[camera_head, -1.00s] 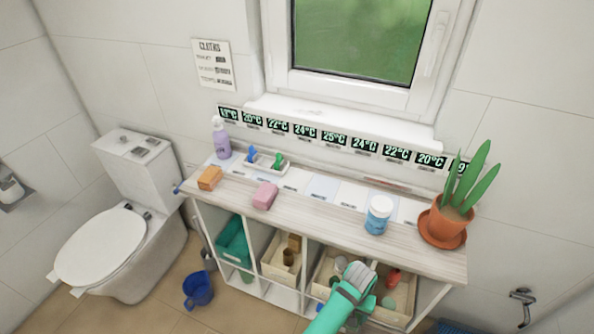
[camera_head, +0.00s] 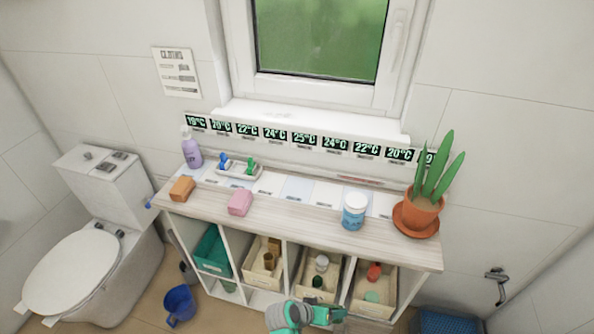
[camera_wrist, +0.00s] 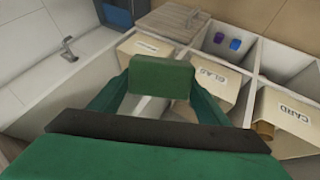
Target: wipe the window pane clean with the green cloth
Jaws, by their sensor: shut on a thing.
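My gripper (camera_head: 327,314) is low in front of the cart at the bottom of the head view. In the wrist view its two green fingers (camera_wrist: 160,92) are shut on a small flat green piece, which I take to be the green cloth (camera_wrist: 161,76). The cloth cannot be made out clearly in the head view. The window pane (camera_head: 320,38) is at the top of the head view, far above and behind my gripper. It looks green and hazy, inside a white frame (camera_head: 325,90). Its upper part is cut off.
The cart top (camera_head: 290,222) carries an orange block (camera_head: 182,189), a pink block (camera_head: 240,203), a blue jar (camera_head: 354,212), a purple bottle (camera_head: 192,150) and a potted plant (camera_head: 418,212). Bins fill the compartments below. A toilet (camera_head: 75,265) stands left; a tap (camera_head: 498,283) is right.

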